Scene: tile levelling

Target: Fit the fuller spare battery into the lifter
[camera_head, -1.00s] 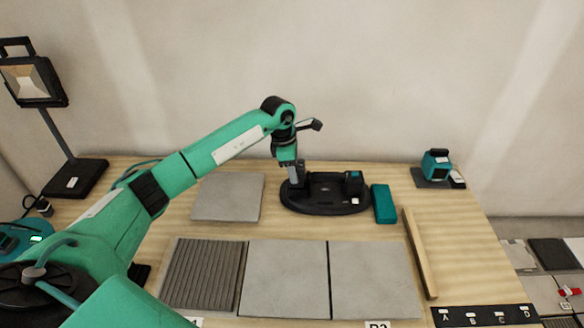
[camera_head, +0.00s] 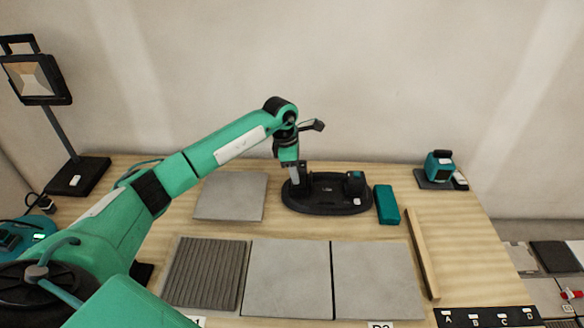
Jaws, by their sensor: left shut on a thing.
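The lifter (camera_head: 325,203) is a black oval device lying on the table below the wall. A teal and black unit with a green light (camera_head: 38,237) is at the left edge, partly cut off. No charge level can be read. My right gripper is out of view.
Grey tiles (camera_head: 291,279) and a ribbed tile (camera_head: 205,273) lie in front; another tile (camera_head: 230,196) lies behind. A wooden strip (camera_head: 422,254) lies at right. A teal device (camera_head: 438,168) stands back right, a lamp (camera_head: 37,78) at left. The table between strip and teal device is clear.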

